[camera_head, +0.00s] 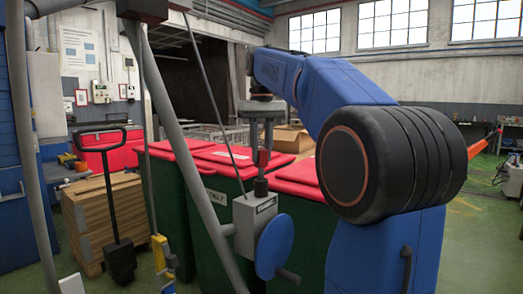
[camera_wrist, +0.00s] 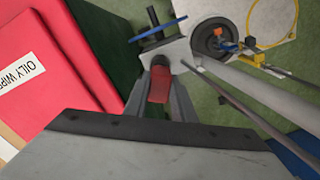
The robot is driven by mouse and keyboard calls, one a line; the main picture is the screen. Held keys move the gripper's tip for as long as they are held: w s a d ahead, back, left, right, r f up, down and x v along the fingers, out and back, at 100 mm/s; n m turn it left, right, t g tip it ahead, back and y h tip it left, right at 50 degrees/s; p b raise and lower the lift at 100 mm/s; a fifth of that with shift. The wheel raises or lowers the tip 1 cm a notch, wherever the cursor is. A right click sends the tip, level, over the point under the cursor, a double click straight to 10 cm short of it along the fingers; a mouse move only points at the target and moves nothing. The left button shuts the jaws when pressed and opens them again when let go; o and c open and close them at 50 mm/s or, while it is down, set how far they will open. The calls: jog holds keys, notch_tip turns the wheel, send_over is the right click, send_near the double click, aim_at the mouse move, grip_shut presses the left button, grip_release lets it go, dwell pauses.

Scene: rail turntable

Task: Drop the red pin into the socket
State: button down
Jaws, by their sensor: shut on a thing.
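My gripper (camera_head: 263,148) points straight down and is shut on the red pin (camera_head: 263,158). In the wrist view the red pin (camera_wrist: 159,88) sits between the two grey fingers (camera_wrist: 160,100). A grey box with a label (camera_head: 255,217) stands directly below, with a blue disc (camera_head: 275,246) on its front. A dark grey upright piece (camera_head: 261,187) joins the space between the pin and the box top. I cannot tell whether it is the pin's shank or the socket's collar, nor whether the pin is inside the socket. The box also shows in the wrist view (camera_wrist: 176,50).
Green bins with red lids (camera_head: 225,157) stand just behind the box. A slanted grey post (camera_head: 178,130) and a thin rod (camera_head: 212,90) pass close on the left.

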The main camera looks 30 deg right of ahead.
aim_at(261, 163)
jog(key=shift+f, duration=1.9)
jog(key=c, duration=1.4)
grip_release()
jog(key=shift+r, duration=3.7)
